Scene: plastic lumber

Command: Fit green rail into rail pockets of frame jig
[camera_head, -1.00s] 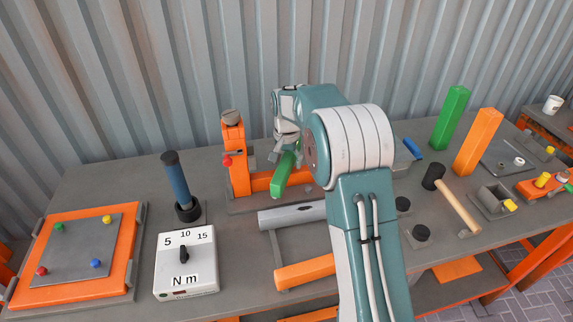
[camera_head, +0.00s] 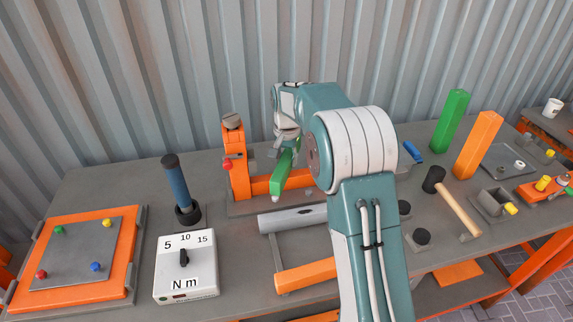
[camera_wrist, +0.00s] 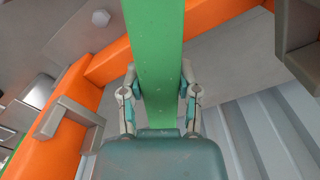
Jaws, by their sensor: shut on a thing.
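The green rail (camera_head: 281,176) is held over the frame jig, its near end pointing toward the table's front. My gripper (camera_head: 288,138) is shut on it, partly hidden in the head view. In the wrist view, the fingers (camera_wrist: 160,92) close on both sides of the rail (camera_wrist: 155,40). The frame jig (camera_head: 240,208) has a grey base with an orange upright and a lower orange beam. The rail crosses in front of that beam in the head view. The wrist view shows orange members (camera_wrist: 60,130) and a grey bracket (camera_wrist: 70,118) beside the rail. Whether the rail touches the pockets cannot be told.
A blue-handled tool (camera_head: 178,190) and a torque box (camera_head: 186,264) stand left. Green (camera_head: 452,120) and orange posts (camera_head: 478,145) and a mallet (camera_head: 452,203) are right. My arm hides the jig's right part.

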